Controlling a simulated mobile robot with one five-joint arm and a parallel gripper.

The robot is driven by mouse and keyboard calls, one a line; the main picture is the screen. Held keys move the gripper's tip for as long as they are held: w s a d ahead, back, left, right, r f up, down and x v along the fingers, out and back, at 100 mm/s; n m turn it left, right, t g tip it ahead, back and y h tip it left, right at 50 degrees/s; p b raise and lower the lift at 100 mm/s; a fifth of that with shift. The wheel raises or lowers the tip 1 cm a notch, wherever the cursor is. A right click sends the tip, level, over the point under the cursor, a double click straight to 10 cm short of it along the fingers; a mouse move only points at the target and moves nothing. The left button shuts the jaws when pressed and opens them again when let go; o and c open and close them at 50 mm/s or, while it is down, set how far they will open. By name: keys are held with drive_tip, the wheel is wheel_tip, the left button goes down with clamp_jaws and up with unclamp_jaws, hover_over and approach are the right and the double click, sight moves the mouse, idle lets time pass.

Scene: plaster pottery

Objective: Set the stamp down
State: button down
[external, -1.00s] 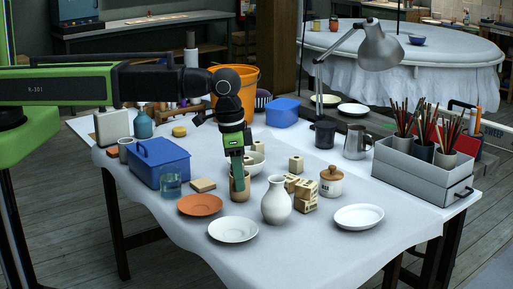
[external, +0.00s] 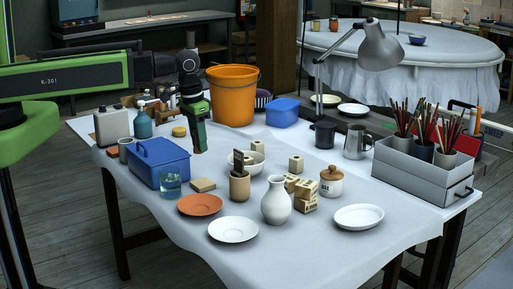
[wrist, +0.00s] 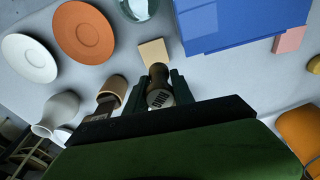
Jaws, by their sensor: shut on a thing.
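My gripper (external: 197,148) is above the table, behind and to the right of the blue box. In the wrist view my gripper (wrist: 158,92) is shut on the stamp (wrist: 158,86), a dark rounded piece with pale markings on its near end. In the external view I cannot make the stamp out from the fingers. A tan cup (external: 239,188) stands on the table to the front right of my gripper, with a dark flat piece (external: 238,160) upright in it. The cup (wrist: 115,91) shows left of the stamp in the wrist view.
A blue lidded box (external: 160,165), a glass (external: 171,183), a tan block (external: 203,185) and an orange plate (external: 200,204) lie in front. A white bowl (external: 254,161), vase (external: 276,203) and small blocks (external: 296,164) are to the right. An orange bucket (external: 233,95) is behind.

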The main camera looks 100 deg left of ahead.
drive_tip(key=a, duration=0.2)
drive_tip(key=b, duration=0.7)
hover_over(207, 167)
drive_tip(key=d, duration=0.1)
wheel_tip(207, 167, down, 7)
drive_tip(key=shift+a, duration=0.3)
wheel_tip(207, 167, down, 4)
drive_tip(key=b, duration=0.4)
drive_tip(key=shift+f+b, duration=0.25)
drive_tip(key=shift+b, duration=0.05)
drive_tip(key=c, duration=1.1)
unclamp_jaws()
drive_tip(key=shift+r, duration=0.1)
drive_tip(key=shift+r, duration=0.1)
drive_tip(key=r+p, duration=0.8)
drive_tip(key=s+d+r+p, duration=0.1)
drive_tip(key=r+p, duration=0.3)
drive_tip(key=shift+s, duration=0.1)
